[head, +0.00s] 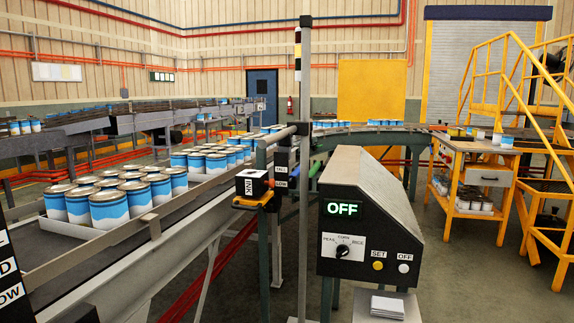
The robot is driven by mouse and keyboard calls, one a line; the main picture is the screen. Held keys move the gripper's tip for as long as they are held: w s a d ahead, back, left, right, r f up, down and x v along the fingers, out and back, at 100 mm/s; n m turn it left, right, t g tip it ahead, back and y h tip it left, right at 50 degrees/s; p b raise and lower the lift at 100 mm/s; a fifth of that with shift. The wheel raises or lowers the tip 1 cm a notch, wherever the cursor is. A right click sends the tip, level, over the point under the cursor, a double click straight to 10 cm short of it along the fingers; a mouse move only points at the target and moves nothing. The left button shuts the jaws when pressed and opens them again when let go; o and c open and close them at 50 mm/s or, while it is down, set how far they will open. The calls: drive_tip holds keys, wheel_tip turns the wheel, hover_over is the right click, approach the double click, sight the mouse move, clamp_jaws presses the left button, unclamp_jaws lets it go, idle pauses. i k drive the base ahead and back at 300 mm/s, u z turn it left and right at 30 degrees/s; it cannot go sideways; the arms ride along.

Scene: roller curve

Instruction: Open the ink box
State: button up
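The ink box (252,184) is a small black box with a white label on its side that reads INK, turned sideways. It sits on a yellow-orange bracket (254,201) beside the conveyor rail, left of the control console. My gripper is not in view.
The control console (368,210) reads OFF and has a dial and SET and OFF buttons. A vertical metal post (303,130) stands between it and the ink box. Blue-and-white cans (109,208) fill a tray on the conveyor (62,243).

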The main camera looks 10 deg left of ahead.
sight(252, 183)
drive_tip(key=z, duration=0.05)
drive_tip(key=i, duration=0.7)
drive_tip(key=u, duration=0.95)
drive_tip(key=i, duration=0.7)
drive_tip(key=u, duration=0.8)
